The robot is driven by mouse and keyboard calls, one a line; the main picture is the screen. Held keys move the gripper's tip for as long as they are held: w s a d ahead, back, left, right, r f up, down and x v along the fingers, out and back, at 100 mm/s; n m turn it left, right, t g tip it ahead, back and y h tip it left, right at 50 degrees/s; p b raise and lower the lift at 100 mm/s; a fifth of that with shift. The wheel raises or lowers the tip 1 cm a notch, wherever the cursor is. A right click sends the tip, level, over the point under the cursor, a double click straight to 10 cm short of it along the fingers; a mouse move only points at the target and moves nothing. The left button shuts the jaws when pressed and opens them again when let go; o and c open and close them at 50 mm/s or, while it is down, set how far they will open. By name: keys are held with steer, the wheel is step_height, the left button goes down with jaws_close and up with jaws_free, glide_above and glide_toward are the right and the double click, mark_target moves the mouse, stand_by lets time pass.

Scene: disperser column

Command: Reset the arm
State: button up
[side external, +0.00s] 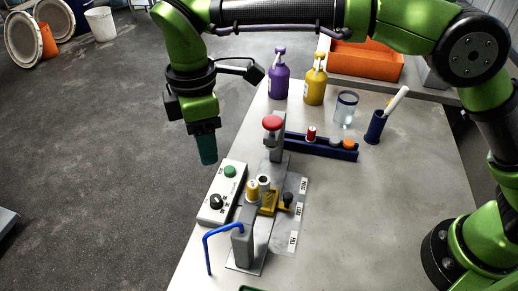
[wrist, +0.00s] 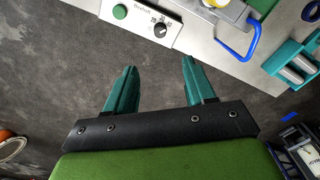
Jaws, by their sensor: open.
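My gripper (side external: 206,150) hangs off the table's left edge in the side view, above the floor, beside the control box. In the wrist view its two teal fingers (wrist: 156,75) are apart with nothing between them, only the grey floor beyond. The disperser column stands on the table with a red knob (side external: 272,122) on top, a yellow slide (side external: 268,203) and a blue bent handle (side external: 222,228). The blue handle also shows in the wrist view (wrist: 243,50). The control box (side external: 221,192) has a green button and a black dial, and shows in the wrist view (wrist: 141,22).
Purple (side external: 279,80) and yellow (side external: 315,85) bottles, a glass beaker (side external: 346,109), a blue pen holder (side external: 375,128) and a blue rack (side external: 335,149) stand behind the column. An orange bin (side external: 365,61) is at the back. The table's right side (side external: 390,190) is clear.

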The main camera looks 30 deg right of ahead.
steer(key=shift+r, duration=0.25)
steer(key=s+d+r+m+t, duration=0.1)
steer(key=s+d+m, duration=0.3)
steer(key=d, duration=0.7)
steer(key=s+d+r+m+t+y, duration=0.1)
steer(key=s+d+m+t, duration=0.2)
steer(key=d+m, duration=0.6)
steer(key=s+d+r+m+t+y, duration=0.1)
steer(key=s+d+m, duration=0.6)
steer(key=d, duration=0.7)
steer(key=shift+s+r+t, duration=0.2)
steer(key=shift+r+t, duration=0.25)
steer(key=shift+t, duration=0.65)
